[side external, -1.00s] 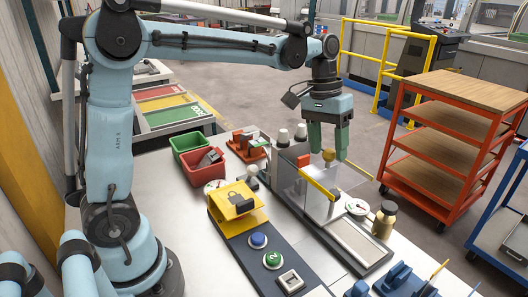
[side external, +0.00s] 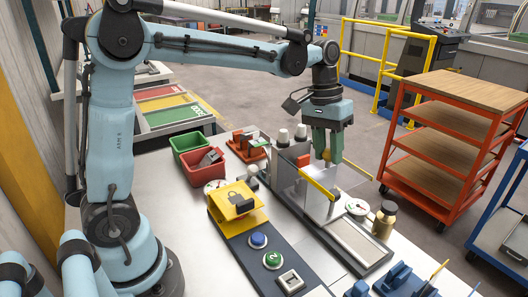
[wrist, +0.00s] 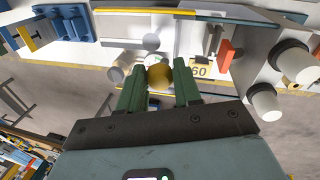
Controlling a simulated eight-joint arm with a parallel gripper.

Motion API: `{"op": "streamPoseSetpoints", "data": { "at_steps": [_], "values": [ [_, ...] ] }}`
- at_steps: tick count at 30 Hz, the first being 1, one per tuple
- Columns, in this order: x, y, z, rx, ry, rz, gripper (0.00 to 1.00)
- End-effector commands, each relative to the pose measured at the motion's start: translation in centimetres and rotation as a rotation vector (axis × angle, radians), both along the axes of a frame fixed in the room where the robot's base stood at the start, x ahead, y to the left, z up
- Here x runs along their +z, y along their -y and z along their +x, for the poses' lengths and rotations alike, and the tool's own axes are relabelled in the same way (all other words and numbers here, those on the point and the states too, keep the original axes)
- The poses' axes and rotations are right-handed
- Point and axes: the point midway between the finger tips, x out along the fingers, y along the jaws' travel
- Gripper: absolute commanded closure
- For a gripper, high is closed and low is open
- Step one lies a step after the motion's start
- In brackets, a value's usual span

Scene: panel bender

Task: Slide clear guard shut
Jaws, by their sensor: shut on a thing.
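The clear guard (side external: 348,178) is a see-through upright panel with a yellow edge strip (side external: 318,184), standing over the grey track (side external: 350,240) on the bench. A round brass-yellow knob (side external: 327,155) is at the guard's top. My gripper (side external: 327,160) points down with its green fingers shut on the knob, one on each side. In the wrist view the knob (wrist: 160,76) sits between the two fingertips (wrist: 159,72). Much of the guard's face is hard to make out because it is transparent.
A yellow lockout box (side external: 236,205) and a dark panel with a blue button (side external: 258,240) stand left of the track. A brass bottle (side external: 385,220) and white gauge (side external: 356,207) are close on the right. Red bin (side external: 203,170) sits farther left.

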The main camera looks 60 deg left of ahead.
Motion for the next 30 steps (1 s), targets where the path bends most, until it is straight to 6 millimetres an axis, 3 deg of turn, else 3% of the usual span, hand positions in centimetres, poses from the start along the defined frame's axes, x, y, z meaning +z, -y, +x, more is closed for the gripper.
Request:
{"op": "streamPoseSetpoints", "data": {
  "at_steps": [11, 20, 21, 25, 30],
  "values": [
    [0.0, -4.3, 0.1, 0.004, -0.001, 0.0, 1.0],
    [0.0, -4.5, 0.1, 0.0, 0.001, 0.0, 1.0],
    [0.0, -4.4, 0.1, 0.0, 0.001, 0.0, 0.64],
    [0.0, -4.4, 0.0, 0.0, 0.0, 0.0, 0.44],
    [0.0, -4.4, 0.0, 0.0, -0.001, 0.0, 0.42]
  ]
}}
